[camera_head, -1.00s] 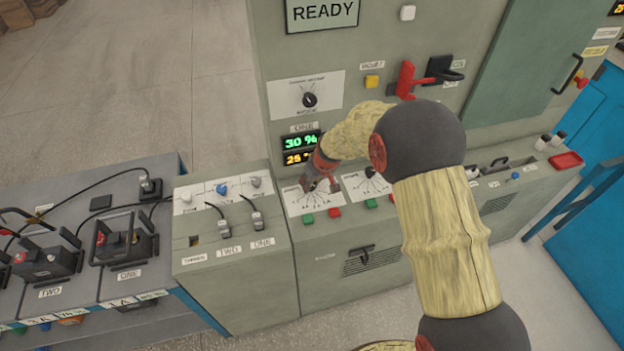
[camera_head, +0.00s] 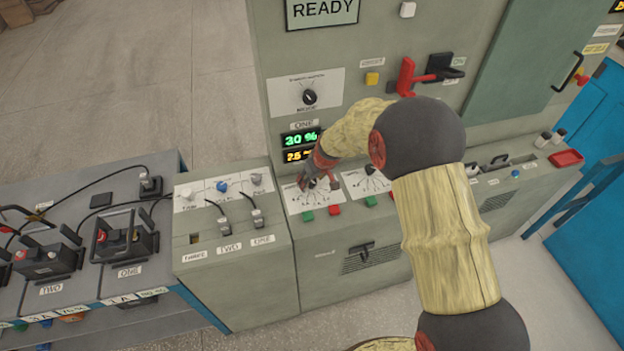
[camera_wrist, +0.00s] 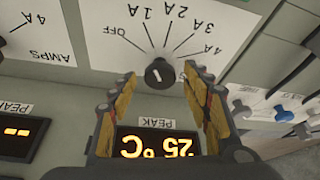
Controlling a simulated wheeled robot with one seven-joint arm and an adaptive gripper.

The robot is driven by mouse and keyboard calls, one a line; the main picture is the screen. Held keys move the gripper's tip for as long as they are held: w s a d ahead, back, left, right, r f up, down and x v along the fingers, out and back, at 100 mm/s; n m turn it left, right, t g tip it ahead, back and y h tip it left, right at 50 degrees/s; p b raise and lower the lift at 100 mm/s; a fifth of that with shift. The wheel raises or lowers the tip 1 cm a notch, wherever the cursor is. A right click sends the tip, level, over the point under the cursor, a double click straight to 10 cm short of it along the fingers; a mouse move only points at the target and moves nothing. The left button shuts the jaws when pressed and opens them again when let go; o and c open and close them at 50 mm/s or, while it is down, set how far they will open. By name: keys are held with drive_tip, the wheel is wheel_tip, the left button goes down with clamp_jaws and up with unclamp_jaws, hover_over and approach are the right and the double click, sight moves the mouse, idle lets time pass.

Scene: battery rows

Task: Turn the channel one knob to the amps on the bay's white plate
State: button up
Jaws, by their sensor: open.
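The channel one knob (camera_wrist: 160,73) is a small black dial with a white mark, seen upside down in the wrist view. Its white dial plate (camera_wrist: 110,30) carries OFF, 1A, 2A, 3A and 4A; I cannot tell exactly which one the mark points at. My gripper (camera_wrist: 158,88) is open, its fingertips on either side of the knob with gaps showing. In the head view my gripper (camera_head: 318,184) is at the dial and largely hides the knob. The bay labelled ONE (camera_head: 130,272) has a white plate (camera_head: 120,299) on its front edge that seems to read 1 A.
A second dial plate (camera_head: 367,183) lies just right of my gripper. Green (camera_head: 308,216) and red (camera_head: 335,210) buttons sit in front of the dial. A display (camera_head: 301,147) reading 30 % stands behind. The small-knob panel (camera_head: 222,190) is to the left.

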drive_tip(key=v, duration=1.2)
drive_tip(key=shift+w, duration=0.1)
drive_tip(key=s+d+f+m+g, duration=0.1)
drive_tip(key=s+d+m+g, duration=0.15)
drive_tip(key=s, duration=0.65)
drive_tip(key=s+d+r+m+t, duration=0.1)
drive_tip(key=s+d+r, duration=0.3)
drive_tip(key=s+r, duration=0.2)
drive_tip(key=s+d+r+m+t+h, duration=0.1)
drive_tip(key=s+d+r, duration=0.4)
drive_tip(key=s, duration=0.6)
drive_tip(key=s+d+r+m+t+h, duration=0.1)
drive_tip(key=s+d+r+t, duration=0.1)
drive_tip(key=s+d+r, duration=0.3)
drive_tip(key=s+r, duration=0.3)
drive_tip(key=r, duration=0.1)
drive_tip(key=shift+s+d+r+m, duration=0.15)
drive_tip(key=shift+d+r+m, duration=0.05)
drive_tip(key=shift+m, duration=0.15)
drive_tip(key=shift+c, duration=1.1)
